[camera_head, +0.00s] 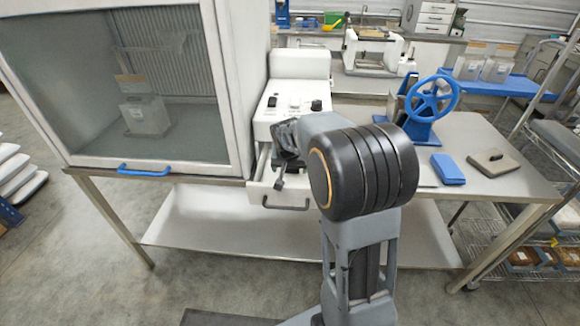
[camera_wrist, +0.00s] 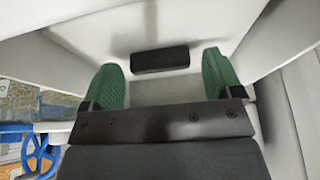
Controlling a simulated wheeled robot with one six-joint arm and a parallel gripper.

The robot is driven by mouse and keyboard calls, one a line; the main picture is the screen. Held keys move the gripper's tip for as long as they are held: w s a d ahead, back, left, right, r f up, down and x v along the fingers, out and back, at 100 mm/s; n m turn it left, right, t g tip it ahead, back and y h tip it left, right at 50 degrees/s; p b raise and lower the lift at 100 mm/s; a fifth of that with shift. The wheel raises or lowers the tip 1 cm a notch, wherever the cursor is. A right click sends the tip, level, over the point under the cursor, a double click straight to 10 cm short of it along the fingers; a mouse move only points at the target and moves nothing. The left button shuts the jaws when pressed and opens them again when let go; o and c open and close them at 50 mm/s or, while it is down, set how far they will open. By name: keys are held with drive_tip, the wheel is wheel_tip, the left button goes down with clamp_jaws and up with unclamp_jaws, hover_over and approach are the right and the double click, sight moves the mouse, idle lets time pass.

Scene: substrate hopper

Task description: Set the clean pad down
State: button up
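No pad shows in my gripper's grasp. My gripper (camera_wrist: 165,88) is open, its two green fingers spread wide apart over the pale interior of the open drawer (camera_wrist: 190,92). A dark bar (camera_wrist: 160,58) lies beyond the fingertips; I cannot tell whether it is loose or part of the drawer. In the head view, my gripper (camera_head: 281,165) is partly hidden by my wrist at the open drawer (camera_head: 262,190) under the white machine. A blue pad-like block (camera_head: 448,169) lies on the table to the right, with a grey-beige flat piece (camera_head: 493,162) beside it.
The white machine (camera_head: 290,100) stands over the drawer, next to a glass-fronted cabinet (camera_head: 130,90). A blue handwheel (camera_head: 432,100) stands to its right. The table's front right (camera_head: 505,187) is bare. A lower shelf (camera_head: 220,230) is empty.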

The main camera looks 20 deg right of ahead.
drive_tip(key=shift+o, duration=0.2)
drive_tip(key=shift+s+a+r, duration=0.1)
drive_tip(key=shift+r, duration=0.5)
drive_tip(key=v, duration=1.1)
drive_tip(key=s+a+f+n+y, duration=0.1)
drive_tip(key=s+a+f+n, duration=0.2)
drive_tip(key=s, duration=0.6)
drive_tip(key=s+a+f+n+y, duration=0.1)
drive_tip(key=s+a+f+n, duration=0.2)
drive_tip(key=s, duration=0.6)
drive_tip(key=shift+a+f+g, duration=0.3)
drive_tip(key=shift+a+f, duration=0.25)
drive_tip(key=shift+a, duration=0.45)
drive_tip(key=shift+s, duration=0.1)
